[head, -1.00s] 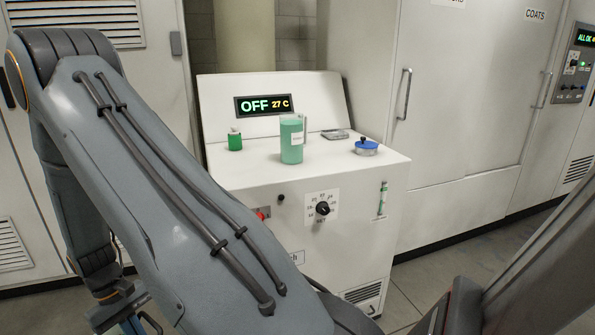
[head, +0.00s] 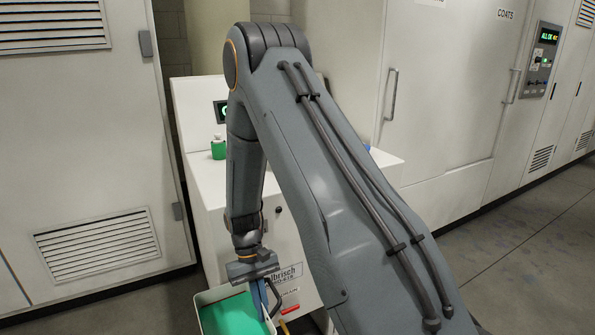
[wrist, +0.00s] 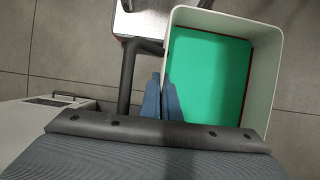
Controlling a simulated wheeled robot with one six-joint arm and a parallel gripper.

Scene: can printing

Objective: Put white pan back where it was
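The white pan (head: 203,297) is at the bottom of the head view, in front of the white machine. It holds green liquid (head: 230,316) and is partly cut off by the frame edge. The wrist view shows the pan (wrist: 262,60) from above, with the liquid (wrist: 210,75) over its bottom. My gripper (head: 262,298) points down at the pan's right wall. In the wrist view its two blue fingers (wrist: 163,82) are close together, one on each side of the pan's left wall, pinching it. The pan's underside is hidden.
The white machine (head: 200,190) stands behind, partly hidden by my arm, with a green bottle (head: 218,149) on top. A red handle (head: 290,308) is low beside the pan. A vented cabinet (head: 95,245) stands left. Open floor (head: 530,240) lies right.

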